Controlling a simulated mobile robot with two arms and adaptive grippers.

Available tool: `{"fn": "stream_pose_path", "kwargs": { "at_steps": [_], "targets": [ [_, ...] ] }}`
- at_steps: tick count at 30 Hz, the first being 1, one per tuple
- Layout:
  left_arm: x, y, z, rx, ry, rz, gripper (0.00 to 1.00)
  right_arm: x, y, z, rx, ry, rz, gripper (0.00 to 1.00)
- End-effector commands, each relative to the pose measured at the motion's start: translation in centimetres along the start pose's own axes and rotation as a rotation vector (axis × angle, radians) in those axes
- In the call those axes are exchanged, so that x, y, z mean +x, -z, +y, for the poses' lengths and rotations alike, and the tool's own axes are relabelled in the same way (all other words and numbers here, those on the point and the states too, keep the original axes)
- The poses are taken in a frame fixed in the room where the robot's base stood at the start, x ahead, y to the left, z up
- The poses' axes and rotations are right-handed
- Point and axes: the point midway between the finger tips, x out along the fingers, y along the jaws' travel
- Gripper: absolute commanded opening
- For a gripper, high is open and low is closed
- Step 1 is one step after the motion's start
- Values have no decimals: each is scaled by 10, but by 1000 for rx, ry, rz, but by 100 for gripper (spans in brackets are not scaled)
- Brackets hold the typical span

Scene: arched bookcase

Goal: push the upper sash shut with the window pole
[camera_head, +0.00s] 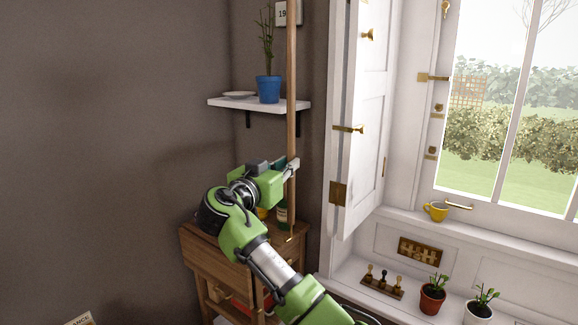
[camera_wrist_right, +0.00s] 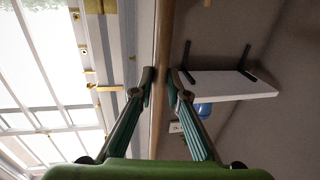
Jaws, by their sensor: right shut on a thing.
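The window pole (camera_head: 292,80) is a long wooden rod standing about upright left of the window; its top runs out of the head view. My right gripper (camera_head: 292,170) is shut on the pole near its lower part. In the right wrist view the pole (camera_wrist_right: 162,50) runs between the two fingers of the gripper (camera_wrist_right: 160,82). The window (camera_head: 515,110) is at the right, with white bars and brass fittings. Its upper sash is not clearly seen in the head view, and I cannot tell how far open it is. My left gripper is not in view.
A white wall shelf (camera_head: 270,104) with a blue plant pot (camera_head: 268,89) is close behind the pole. A wooden side table (camera_head: 215,262) stands below. A white shutter (camera_head: 360,130) juts out between pole and window.

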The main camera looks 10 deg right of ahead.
Motion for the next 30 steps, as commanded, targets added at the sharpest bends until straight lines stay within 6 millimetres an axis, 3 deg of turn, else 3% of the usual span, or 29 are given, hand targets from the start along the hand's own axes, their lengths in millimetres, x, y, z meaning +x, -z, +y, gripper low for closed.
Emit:
{"fn": "stream_pose_path", "kwargs": {
  "at_steps": [3, 10, 21, 30],
  "targets": [
    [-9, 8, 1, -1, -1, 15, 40, -8, 2, -2, 3, 3, 5, 0],
    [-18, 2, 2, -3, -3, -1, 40, -22, 1, -5, 3, 3, 3, 0],
    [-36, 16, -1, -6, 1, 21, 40, -43, 1, -9, 3, 3, 3, 0],
    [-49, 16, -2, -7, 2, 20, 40, -56, 2, -11, 2, 1, 4, 0]
  ]
}}
